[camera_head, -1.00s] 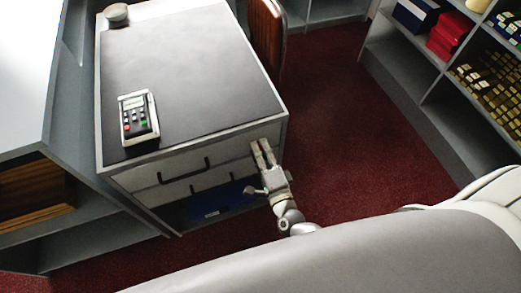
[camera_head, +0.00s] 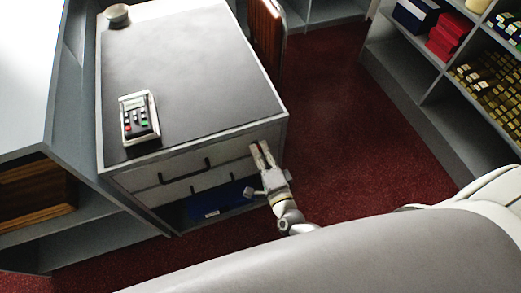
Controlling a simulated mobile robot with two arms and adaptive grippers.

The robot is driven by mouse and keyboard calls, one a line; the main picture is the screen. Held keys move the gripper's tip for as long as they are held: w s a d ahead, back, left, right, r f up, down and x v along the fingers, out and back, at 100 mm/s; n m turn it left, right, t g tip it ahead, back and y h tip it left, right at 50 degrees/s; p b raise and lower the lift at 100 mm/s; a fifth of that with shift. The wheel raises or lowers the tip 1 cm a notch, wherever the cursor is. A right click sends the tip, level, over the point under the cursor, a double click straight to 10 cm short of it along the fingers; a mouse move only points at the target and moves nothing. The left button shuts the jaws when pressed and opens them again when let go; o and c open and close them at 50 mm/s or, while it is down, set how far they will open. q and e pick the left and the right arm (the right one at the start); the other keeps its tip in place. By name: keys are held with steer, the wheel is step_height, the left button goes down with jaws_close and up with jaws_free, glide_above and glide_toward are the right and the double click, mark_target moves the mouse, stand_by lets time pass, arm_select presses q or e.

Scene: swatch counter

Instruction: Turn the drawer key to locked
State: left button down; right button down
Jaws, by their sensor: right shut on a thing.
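The drawer unit (camera_head: 228,154) stands at the centre left, with two handled drawer fronts below a dark top. My right gripper (camera_head: 260,147) is at the right end of the upper drawer front, its fingers pointing at the front and close together. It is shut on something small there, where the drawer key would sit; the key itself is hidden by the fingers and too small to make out. I cannot tell which way the key is turned. My left gripper is not in view.
A card terminal (camera_head: 139,118) and a small round pot (camera_head: 117,15) stand on the dark top. A blue thing (camera_head: 218,201) lies in the open space under the drawers. A chair (camera_head: 267,38) stands behind the unit. Shelves (camera_head: 435,95) with boxes line the right; red carpet lies between.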

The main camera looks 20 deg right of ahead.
steer(key=n+p, duration=0.2)
steer(key=n, duration=0.3)
steer(key=shift+r, duration=0.2)
steer(key=n+p, duration=0.2)
steer(key=n, duration=0.3)
steer(key=shift+a, duration=0.15)
steer(key=n+p, duration=0.1)
steer(key=n, duration=0.2)
steer(key=shift+n, duration=0.4)
steer(key=shift+a+n, duration=0.1)
steer(key=shift+n, duration=1.4)
steer(key=shift+p, duration=0.3)
steer(key=c, duration=1.6)
jaws_free()
steer(key=shift+o, duration=0.2)
steer(key=shift+s, duration=0.1)
